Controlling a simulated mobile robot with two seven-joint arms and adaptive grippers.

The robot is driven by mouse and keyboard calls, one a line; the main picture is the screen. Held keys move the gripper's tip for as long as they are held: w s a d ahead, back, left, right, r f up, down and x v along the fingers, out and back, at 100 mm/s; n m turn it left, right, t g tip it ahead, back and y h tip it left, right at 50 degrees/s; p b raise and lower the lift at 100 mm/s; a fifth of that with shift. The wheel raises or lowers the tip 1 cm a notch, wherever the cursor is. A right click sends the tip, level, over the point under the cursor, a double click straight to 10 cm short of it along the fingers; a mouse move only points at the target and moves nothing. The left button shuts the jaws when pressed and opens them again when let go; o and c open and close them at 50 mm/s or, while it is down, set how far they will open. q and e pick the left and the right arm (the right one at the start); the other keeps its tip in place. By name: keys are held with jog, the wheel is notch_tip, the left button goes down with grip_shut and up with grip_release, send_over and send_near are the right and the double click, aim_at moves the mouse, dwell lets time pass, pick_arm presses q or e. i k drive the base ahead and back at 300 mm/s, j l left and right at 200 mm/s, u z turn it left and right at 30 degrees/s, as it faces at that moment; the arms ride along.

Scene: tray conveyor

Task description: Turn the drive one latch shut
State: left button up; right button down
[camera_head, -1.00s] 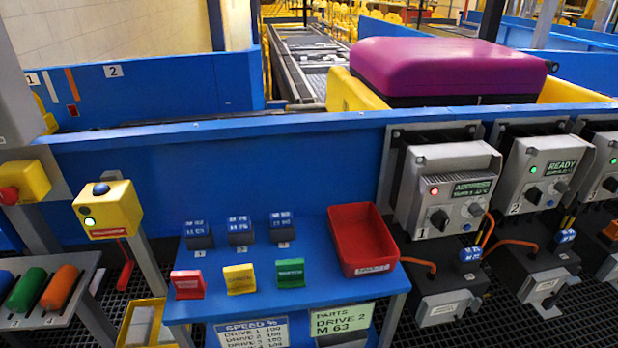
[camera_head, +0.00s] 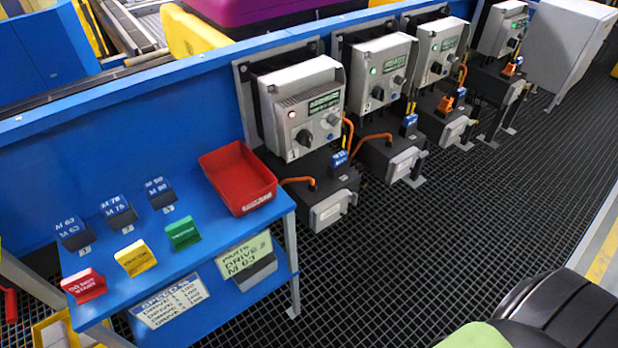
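The drive one unit (camera_head: 300,105) is a grey box marked 1, mounted on the blue wall near the middle of the head view. Its display (camera_head: 324,103) is lit green with text too small to read. A dark rotary knob (camera_head: 302,138) and a smaller blue-grey knob (camera_head: 333,119) are on its face. Below it is a dark motor box (camera_head: 318,182) with a blue tag (camera_head: 340,160), an orange cable (camera_head: 297,181) and a light grey front cover (camera_head: 331,210). I cannot tell which part is the latch or how it stands. Neither gripper shows.
Drive two (camera_head: 380,72), showing a green light, and further drives stand to the right. A blue table (camera_head: 225,235) at left holds a red bin (camera_head: 238,176), dark blocks and coloured cards. The dark grating floor (camera_head: 420,240) is open before the drives. Black rounded parts fill the lower right corner.

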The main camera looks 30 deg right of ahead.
aim_at(353, 196)
jog(key=z, duration=1.25)
jog(key=i+l+u, duration=0.1)
jog(key=l, duration=0.25)
